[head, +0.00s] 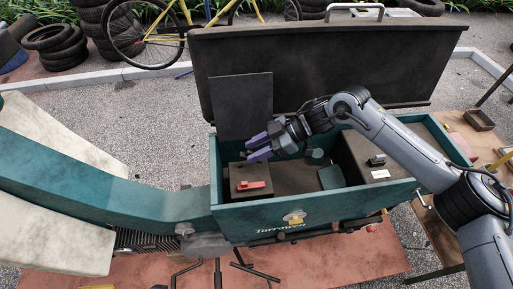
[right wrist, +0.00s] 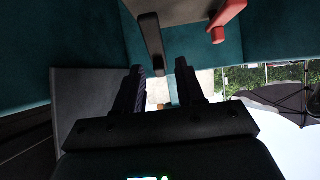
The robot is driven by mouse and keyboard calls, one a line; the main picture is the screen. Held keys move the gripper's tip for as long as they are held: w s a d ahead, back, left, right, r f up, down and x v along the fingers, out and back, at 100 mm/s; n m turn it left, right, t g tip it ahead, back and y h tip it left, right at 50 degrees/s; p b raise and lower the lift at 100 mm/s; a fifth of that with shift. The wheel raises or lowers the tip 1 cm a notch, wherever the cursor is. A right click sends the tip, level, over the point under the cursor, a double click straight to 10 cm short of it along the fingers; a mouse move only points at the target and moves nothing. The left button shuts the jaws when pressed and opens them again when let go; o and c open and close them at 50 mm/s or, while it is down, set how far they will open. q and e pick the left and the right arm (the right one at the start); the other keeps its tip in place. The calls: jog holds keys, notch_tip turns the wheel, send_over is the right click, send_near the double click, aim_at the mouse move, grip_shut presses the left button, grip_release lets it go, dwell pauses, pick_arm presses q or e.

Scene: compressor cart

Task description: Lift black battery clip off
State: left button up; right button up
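The battery (head: 250,192) is a brown-black box at the left end of the open teal compartment. A red clip (head: 252,184) sits on its top, and it also shows in the right wrist view (right wrist: 229,18). The black clip (right wrist: 152,42) shows in the right wrist view as a dark bar just ahead of the fingertips, its near end lined up with the gap between them. In the head view I cannot make it out clearly. My right gripper (head: 250,148) is open, its purple fingers by the battery's back edge. I see no contact. My left gripper is out of view.
The teal compartment wall (head: 330,208) surrounds the battery, and the raised dark lid (head: 330,70) stands behind. A dark panel (head: 244,105) stands upright behind my gripper. A black block with a small dark fitting (head: 376,160) on it sits to the right.

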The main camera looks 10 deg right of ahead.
jog(key=shift+d, duration=0.1)
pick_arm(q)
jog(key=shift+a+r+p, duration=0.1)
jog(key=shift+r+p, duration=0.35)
pick_arm(e)
jog(key=v, duration=1)
jog(key=shift+d+r, duration=0.25)
